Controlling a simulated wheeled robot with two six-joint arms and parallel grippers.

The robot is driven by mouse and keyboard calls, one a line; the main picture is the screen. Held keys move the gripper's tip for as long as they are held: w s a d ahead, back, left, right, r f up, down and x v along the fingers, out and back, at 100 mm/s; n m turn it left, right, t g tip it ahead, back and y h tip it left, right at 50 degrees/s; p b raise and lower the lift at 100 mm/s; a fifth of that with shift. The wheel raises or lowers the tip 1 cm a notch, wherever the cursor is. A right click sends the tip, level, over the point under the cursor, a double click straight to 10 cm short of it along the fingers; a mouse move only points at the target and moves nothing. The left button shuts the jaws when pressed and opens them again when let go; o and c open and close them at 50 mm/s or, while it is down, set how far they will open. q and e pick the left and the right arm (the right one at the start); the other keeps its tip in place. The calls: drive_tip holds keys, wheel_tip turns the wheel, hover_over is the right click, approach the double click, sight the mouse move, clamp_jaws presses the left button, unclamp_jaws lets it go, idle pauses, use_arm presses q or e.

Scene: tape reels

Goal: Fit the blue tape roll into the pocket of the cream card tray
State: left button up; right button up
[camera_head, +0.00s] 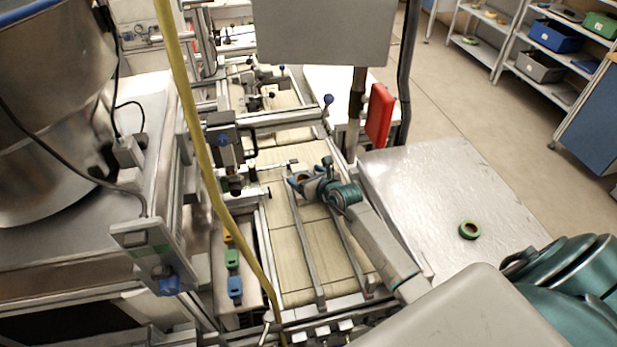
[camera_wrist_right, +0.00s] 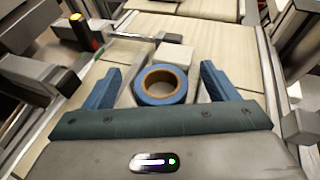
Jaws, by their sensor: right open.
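The blue tape roll (camera_wrist_right: 145,98) lies flat between the open fingers of my right gripper (camera_wrist_right: 160,72) in the right wrist view, with a brown core and an open hole. A gap shows on each side, so the fingers do not grip it. In the head view my right gripper (camera_head: 302,181) is low over the cream conveyor; the roll is small and mostly hidden there. A small white block (camera_wrist_right: 174,54) stands just behind the roll. I cannot clearly make out the cream card tray or its pocket. My left gripper is not in view.
Two metal rails (camera_head: 307,250) run along the conveyor under my arm. A yellow hose (camera_head: 207,165) crosses the left side. A red box (camera_head: 379,115) and a grey panel (camera_head: 325,30) stand beyond.

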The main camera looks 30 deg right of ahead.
drive_tip(key=shift+r, duration=0.35)
drive_tip(key=v, duration=1.1)
drive_tip(key=shift+s, duration=0.4)
drive_tip(key=shift+s+f, duration=0.1)
drive_tip(key=shift+s, duration=0.05)
